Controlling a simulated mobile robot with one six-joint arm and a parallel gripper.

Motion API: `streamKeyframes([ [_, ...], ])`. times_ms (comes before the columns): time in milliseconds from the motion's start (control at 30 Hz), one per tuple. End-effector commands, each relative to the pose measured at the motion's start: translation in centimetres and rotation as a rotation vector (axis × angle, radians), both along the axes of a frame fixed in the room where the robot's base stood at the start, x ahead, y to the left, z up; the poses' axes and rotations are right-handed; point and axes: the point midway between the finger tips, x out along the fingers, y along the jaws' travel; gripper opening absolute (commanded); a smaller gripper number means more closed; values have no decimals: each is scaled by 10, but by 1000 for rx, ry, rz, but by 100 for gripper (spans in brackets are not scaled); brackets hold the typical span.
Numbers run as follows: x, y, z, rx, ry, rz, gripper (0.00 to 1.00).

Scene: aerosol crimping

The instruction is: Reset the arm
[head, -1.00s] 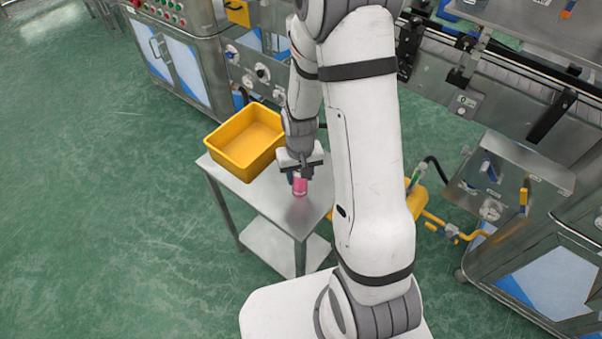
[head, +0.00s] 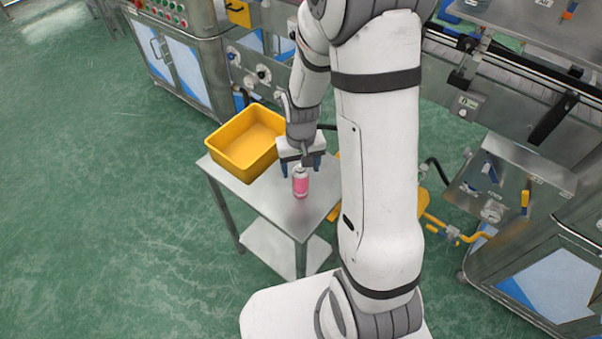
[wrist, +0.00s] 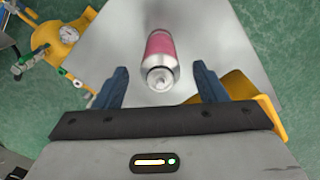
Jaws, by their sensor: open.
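My gripper (head: 302,164) is open, its blue fingers apart and pointing down over the small steel table (head: 262,200). A pink and silver aerosol can (head: 300,183) stands upright on the table, just below and in front of the fingers in the head view. In the wrist view the can (wrist: 160,58) lies beyond the fingertips, and a gap shows between it and each finger of my gripper (wrist: 159,84). Nothing is held.
A yellow bin (head: 243,145) stands on the table to the left of my gripper. Steel machinery (head: 190,60) stands behind the table, and another steel unit (head: 540,230) stands to the right. Green floor (head: 100,220) is clear at the left.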

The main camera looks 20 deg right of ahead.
Motion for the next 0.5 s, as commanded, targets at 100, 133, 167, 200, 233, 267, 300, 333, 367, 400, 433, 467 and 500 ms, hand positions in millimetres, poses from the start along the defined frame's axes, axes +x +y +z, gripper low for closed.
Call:
streamKeyframes([
  [100, 1, 0, 18, 0, -3, 0, 65],
  [133, 1, 0, 21, 0, -3, 0, 65],
  [167, 0, 0, 24, 0, -1, 0, 65],
  [200, 0, 0, 27, 0, -1, 0, 65],
  [233, 0, 0, 29, 0, -1, 0, 65],
  [267, 0, 0, 31, 0, -1, 0, 65],
  [300, 0, 0, 32, 0, 1, 0, 65],
  [333, 0, 0, 33, 0, 1, 0, 65],
  [367, 0, 0, 33, 0, 2, 1, 65],
  [400, 0, 0, 34, 0, 2, 1, 65],
  [433, 0, 1, 34, 0, 2, 1, 65],
  [467, 0, 1, 34, 0, 2, 1, 65],
  [500, 0, 1, 33, 0, 2, 1, 65],
])
